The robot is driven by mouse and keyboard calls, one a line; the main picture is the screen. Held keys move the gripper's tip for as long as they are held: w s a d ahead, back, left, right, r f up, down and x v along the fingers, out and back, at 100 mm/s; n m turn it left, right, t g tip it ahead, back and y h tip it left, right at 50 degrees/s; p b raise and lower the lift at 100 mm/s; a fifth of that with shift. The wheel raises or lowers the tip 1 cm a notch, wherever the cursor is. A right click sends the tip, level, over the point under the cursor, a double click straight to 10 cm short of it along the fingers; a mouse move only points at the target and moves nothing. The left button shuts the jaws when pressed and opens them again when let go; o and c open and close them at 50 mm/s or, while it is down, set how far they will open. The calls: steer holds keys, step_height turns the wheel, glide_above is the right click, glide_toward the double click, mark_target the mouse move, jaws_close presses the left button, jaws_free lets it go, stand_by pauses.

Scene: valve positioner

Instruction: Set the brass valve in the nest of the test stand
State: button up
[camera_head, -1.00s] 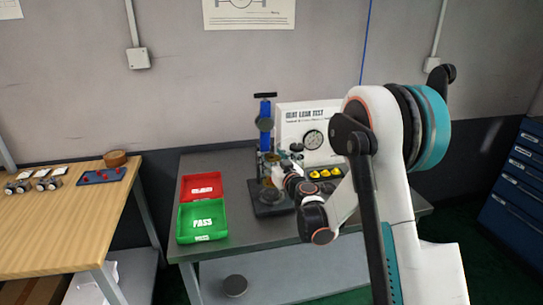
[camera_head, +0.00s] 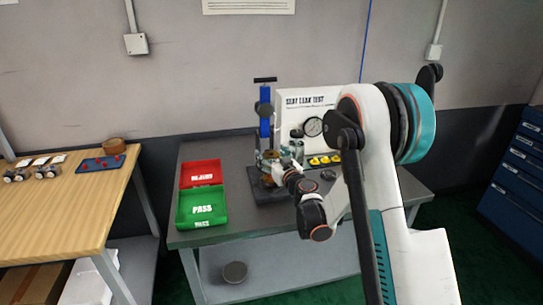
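The test stand has a blue column (camera_head: 265,112) with a black top handle and a dark base (camera_head: 262,193). It stands on the grey bench, in front of the white seat leak test panel (camera_head: 296,113). A small brass-coloured shape, apparently the valve (camera_head: 268,179), shows low at the stand, just above its base. My gripper (camera_head: 269,165) is right at the stand, over or around this shape. The fingers are small and partly hidden by my wrist, so I cannot tell whether they grip it. The nest itself is not clearly visible.
A red tray (camera_head: 201,164) and a green PASS tray (camera_head: 180,220) sit left of the stand. Yellow-topped parts (camera_head: 325,160) and a dark disc (camera_head: 328,174) lie to its right. A wooden table (camera_head: 60,225) is at left, with a gap between.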

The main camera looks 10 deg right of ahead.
steer(key=shift+s+r, duration=0.1)
steer(key=s+d, duration=0.2)
steer(key=s, duration=1)
steer(key=s+d+r+m+g+h, duration=0.1)
steer(key=s+d+r+m+h, duration=0.25)
steer(key=r, duration=0.35)
steer(key=s+d+r+m+g+h, duration=0.1)
steer(key=s+d+r+m+h, duration=0.1)
steer(key=s+d+r+h, duration=0.45)
steer(key=s+a+f+n+g+y, duration=0.1)
steer(key=s+a+f+g+y, duration=0.1)
steer(key=s, duration=0.6)
steer(key=s+a+f+n+g+y, duration=0.1)
steer(key=s+a+f+g+y, duration=0.1)
steer(key=s+a, duration=0.4)
steer(key=s+a+f+n+g+y, duration=0.1)
steer(key=s+a+f+g+y, duration=0.1)
steer(key=s, duration=0.9)
steer(key=a+f+g, duration=0.1)
steer(key=a+g, duration=0.1)
steer(key=shift+g+y, duration=0.3)
